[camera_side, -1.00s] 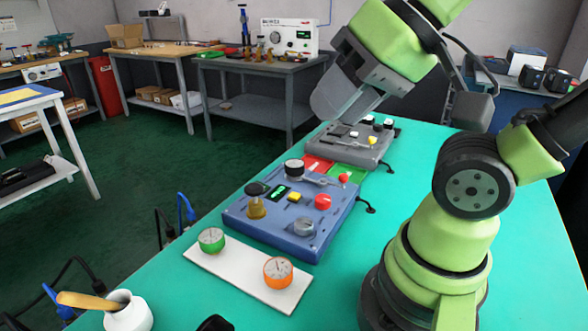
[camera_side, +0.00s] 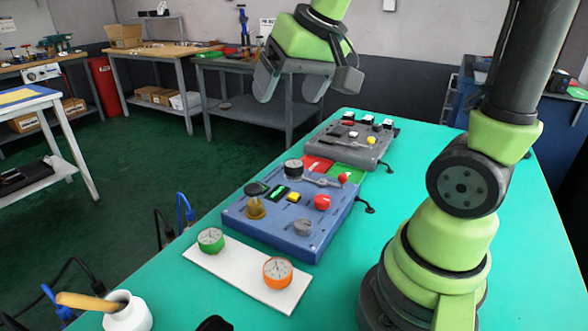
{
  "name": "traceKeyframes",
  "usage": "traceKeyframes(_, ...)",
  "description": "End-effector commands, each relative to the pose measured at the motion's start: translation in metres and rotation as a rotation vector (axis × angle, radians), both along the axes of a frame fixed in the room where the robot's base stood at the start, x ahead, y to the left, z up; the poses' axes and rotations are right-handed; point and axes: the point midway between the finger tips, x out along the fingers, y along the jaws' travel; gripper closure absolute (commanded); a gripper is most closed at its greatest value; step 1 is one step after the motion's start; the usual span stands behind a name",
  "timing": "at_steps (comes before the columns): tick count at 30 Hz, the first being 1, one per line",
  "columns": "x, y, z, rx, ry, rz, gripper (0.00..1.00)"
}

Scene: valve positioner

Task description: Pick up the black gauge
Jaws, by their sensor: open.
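A small black gauge (camera_side: 294,169) with a pale top stands at the back left edge of the blue valve positioner (camera_side: 325,232), close to the red patch. My gripper (camera_side: 300,92) is open and empty. It hangs above and behind the black gauge in the picture, well clear of it, with its fingers pointing down. A green gauge (camera_side: 210,240) and an orange gauge (camera_side: 278,272) sit on a white plate (camera_side: 232,270) in front of the positioner.
The blue positioner carries a brass-coloured fitting (camera_side: 255,208), a red knob (camera_side: 322,202) and a yellow button (camera_side: 293,197). A grey box (camera_side: 340,148) with buttons stands behind. A white pot (camera_side: 128,314) stands at the front left. The bench's right side is clear apart from my base.

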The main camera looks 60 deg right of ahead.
Motion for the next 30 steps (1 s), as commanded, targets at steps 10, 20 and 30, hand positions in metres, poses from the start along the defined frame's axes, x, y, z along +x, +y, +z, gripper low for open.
traceKeyframes(10,0.068,-0.114,-0.099,-0.066,0.185,-0.114,0.18)
traceKeyframes(20,0.074,-0.156,-0.157,-0.075,0.25,-0.14,0.18)
traceKeyframes(30,0.083,-0.162,-0.197,-0.075,0.247,-0.14,0.18)
